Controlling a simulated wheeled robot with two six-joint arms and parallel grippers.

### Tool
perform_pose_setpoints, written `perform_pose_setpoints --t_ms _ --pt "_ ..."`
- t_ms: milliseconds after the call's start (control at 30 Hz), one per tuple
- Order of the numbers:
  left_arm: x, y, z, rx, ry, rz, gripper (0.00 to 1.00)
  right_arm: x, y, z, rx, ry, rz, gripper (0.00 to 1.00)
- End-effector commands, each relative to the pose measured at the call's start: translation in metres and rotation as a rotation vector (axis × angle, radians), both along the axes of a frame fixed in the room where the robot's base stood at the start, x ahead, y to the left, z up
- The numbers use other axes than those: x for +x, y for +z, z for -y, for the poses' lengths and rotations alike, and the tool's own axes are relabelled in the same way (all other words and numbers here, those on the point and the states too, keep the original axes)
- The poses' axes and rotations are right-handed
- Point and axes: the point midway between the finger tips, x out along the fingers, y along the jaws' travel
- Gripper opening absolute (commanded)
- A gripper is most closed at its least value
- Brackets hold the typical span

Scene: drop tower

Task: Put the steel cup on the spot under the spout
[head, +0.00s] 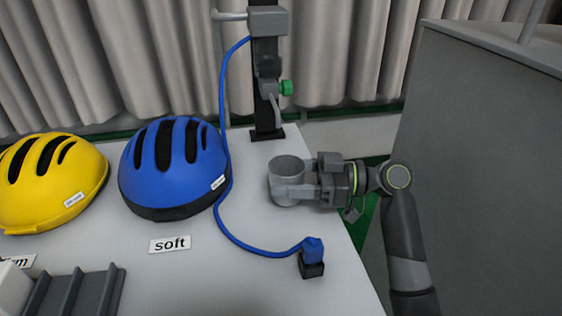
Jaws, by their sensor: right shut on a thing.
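The steel cup (287,167) is a grey, open-topped cylinder, upright at the right side of the white table. My right gripper (290,185) comes in from the right and is shut on the cup, with one finger across its near side. I cannot tell whether the cup's bottom touches the table. Behind the cup stands a dark post with a grey bracket and a green knob (286,88). A narrow grey part (276,110), perhaps the spout, slants down from it. I cannot make out a marked spot; the cup and gripper may hide it. My left gripper is not in view.
A blue helmet (172,165) and a yellow helmet (48,185) sit on the table (215,285) to the left. A blue cord (224,110) runs to a small blue-and-black block (312,258). A "soft" label (169,244) and grey grooved rack (75,295) lie in front. A large grey cabinet (480,150) is right.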

Motion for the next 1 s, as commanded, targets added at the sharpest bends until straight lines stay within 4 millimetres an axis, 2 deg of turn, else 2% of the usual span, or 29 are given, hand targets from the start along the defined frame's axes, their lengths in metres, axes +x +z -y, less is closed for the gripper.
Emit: perform_pose_setpoints --t_ms 100,367,667,800,1000 --pt "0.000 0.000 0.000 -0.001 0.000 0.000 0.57 0.019 0.004 -0.004 0.001 0.001 0.005 0.31" --pt "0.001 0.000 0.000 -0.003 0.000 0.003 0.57 0.036 0.004 -0.007 0.001 0.000 0.005 0.31" --pt "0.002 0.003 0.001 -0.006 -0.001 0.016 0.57 0.068 0.005 -0.014 0.001 0.001 0.005 0.31" --pt "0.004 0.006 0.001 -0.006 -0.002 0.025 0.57 0.068 -0.007 -0.014 0.001 0.000 0.004 0.31" --pt "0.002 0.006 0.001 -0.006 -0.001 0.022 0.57 0.067 -0.007 -0.014 0.001 0.000 0.005 0.31"
